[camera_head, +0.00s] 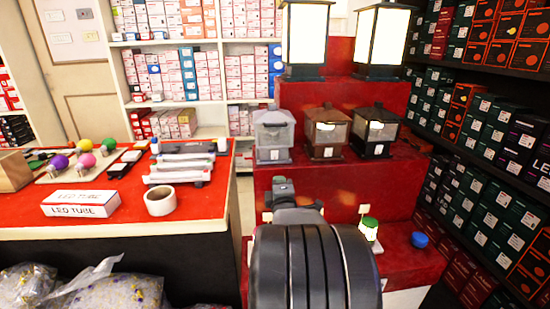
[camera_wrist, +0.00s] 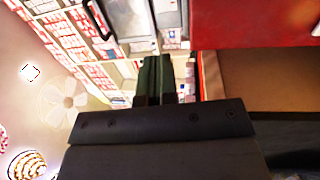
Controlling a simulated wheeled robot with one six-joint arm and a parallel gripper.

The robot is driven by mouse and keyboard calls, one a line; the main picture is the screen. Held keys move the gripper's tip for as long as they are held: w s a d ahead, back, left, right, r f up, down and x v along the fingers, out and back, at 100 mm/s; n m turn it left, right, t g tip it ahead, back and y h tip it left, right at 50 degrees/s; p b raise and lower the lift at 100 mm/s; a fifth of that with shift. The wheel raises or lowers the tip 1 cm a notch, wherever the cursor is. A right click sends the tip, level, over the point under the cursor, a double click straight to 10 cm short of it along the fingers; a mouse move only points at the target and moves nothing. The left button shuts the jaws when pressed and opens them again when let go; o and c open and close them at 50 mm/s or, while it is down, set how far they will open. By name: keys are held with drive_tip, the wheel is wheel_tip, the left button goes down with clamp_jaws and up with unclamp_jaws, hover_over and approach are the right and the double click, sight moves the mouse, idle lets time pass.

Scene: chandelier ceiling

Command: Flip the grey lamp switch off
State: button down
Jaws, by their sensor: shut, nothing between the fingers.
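The grey lamp (camera_head: 273,133) stands at the left of a row of three small lanterns on a red stepped display in the head view. I cannot clearly identify the grey lamp in the wrist view.
A brown lantern (camera_head: 326,130) and a black lantern (camera_head: 377,130) stand right of the grey one. Two large lit lanterns (camera_head: 384,42) stand above. A red-topped table (camera_head: 120,210) is at left; a green-topped lamp (camera_head: 368,229) and blue item (camera_head: 419,240) are at lower right.

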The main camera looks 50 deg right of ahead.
sight(274, 153)
drive_tip(key=x, duration=1.4)
